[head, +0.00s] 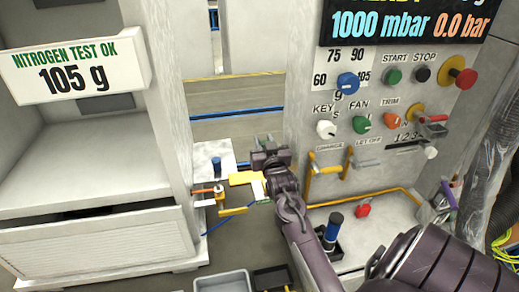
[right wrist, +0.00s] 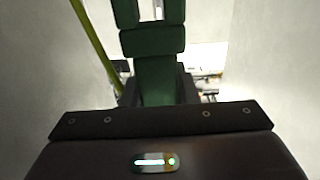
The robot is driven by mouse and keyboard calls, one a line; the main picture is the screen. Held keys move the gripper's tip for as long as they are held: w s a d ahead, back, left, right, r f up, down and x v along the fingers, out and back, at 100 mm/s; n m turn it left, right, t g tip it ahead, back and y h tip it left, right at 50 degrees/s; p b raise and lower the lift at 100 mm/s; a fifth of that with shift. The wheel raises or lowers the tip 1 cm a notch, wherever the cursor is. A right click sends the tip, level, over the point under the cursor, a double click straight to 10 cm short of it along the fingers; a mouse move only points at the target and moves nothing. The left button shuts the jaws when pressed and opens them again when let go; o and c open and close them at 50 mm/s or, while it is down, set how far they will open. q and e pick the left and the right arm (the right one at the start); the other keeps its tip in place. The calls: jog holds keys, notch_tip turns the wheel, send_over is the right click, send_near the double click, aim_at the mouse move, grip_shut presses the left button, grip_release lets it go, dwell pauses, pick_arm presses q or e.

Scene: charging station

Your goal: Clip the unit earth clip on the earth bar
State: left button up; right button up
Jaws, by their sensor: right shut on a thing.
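My right gripper (head: 267,158) is in the middle of the head view, in front of the recess between the two cabinets. In the right wrist view its dark fingers (right wrist: 158,92) are shut on a green forked piece, which I take as the unit earth clip (right wrist: 156,72). Its two prongs point up in that view. In the head view the gripper hides most of the clip. A yellow bar (head: 246,178) lies just left of and below the gripper; I cannot tell if it is the earth bar or whether the clip touches it. My left gripper is not in view.
A small white block with a blue knob (head: 215,165) and an orange-handled fitting (head: 207,192) stand left of the gripper. The control panel with knobs (head: 348,83) is close on the right. A grey tray (head: 222,283) and a blue-black tool (head: 333,228) are below.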

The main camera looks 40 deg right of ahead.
dwell(0.3)
notch_tip(320, 180, down, 6)
jog(key=b, duration=0.3)
jog(key=shift+r, duration=0.1)
jog(key=shift+p, duration=0.7)
dwell(1.7)
jog(key=shift+f+b, duration=1.25)
jog(key=shift+f, duration=0.8)
jog(key=o, duration=1.1)
jog(key=shift+a, duration=0.1)
